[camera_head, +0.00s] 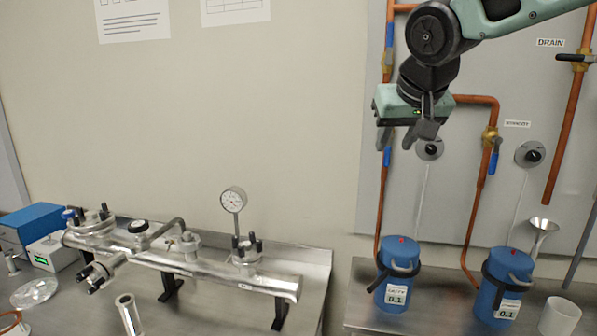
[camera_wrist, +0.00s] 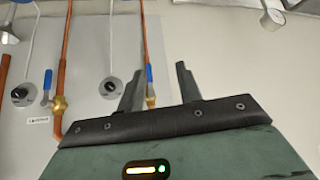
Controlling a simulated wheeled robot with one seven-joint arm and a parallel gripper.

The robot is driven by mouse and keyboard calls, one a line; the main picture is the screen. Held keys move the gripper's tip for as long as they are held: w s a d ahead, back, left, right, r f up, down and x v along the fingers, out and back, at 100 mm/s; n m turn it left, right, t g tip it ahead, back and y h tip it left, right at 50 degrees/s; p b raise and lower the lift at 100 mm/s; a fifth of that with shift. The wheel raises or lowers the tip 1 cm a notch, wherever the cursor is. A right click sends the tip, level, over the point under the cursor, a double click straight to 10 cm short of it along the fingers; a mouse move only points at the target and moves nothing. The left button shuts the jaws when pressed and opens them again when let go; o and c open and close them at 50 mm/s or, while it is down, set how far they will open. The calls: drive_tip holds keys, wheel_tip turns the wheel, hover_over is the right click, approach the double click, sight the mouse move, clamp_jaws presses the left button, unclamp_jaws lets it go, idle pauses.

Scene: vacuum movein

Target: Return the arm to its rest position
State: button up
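My gripper (camera_head: 421,135) hangs high at the upper right of the head view, in front of the grey panel with copper pipes. It points downward, above the blue canisters and apart from them. In the wrist view the two dark fingers of my gripper (camera_wrist: 160,85) stand apart, with nothing between them but the background pipe and a blue-handled valve. The green gripper body with a lit display fills the bottom of that view. My arm reaches in from the top right corner of the head view.
Two blue canisters (camera_head: 398,277) (camera_head: 505,287) stand on the right bench with a white cup (camera_head: 559,318) and a metal funnel (camera_head: 541,234). A metal vacuum manifold (camera_head: 180,262) with a gauge (camera_head: 234,200) stands on the left bench. Copper pipes (camera_head: 566,120) and valves line the panel. The wall at centre is clear.

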drive_tip(key=s+a+f+n+g+y, duration=0.1)
drive_tip(key=s+a+f+n+g, duration=0.45)
drive_tip(key=s+f, duration=0.75)
drive_tip(key=s+f+n+g, duration=0.1)
drive_tip(key=s+f, duration=0.4)
drive_tip(key=s, duration=0.3)
drive_tip(key=s+a+f+n+g, duration=0.1)
drive_tip(key=s+f, duration=0.3)
drive_tip(key=s, duration=0.5)
drive_tip(key=shift+s+f, duration=0.15)
drive_tip(key=shift+f, duration=0.25)
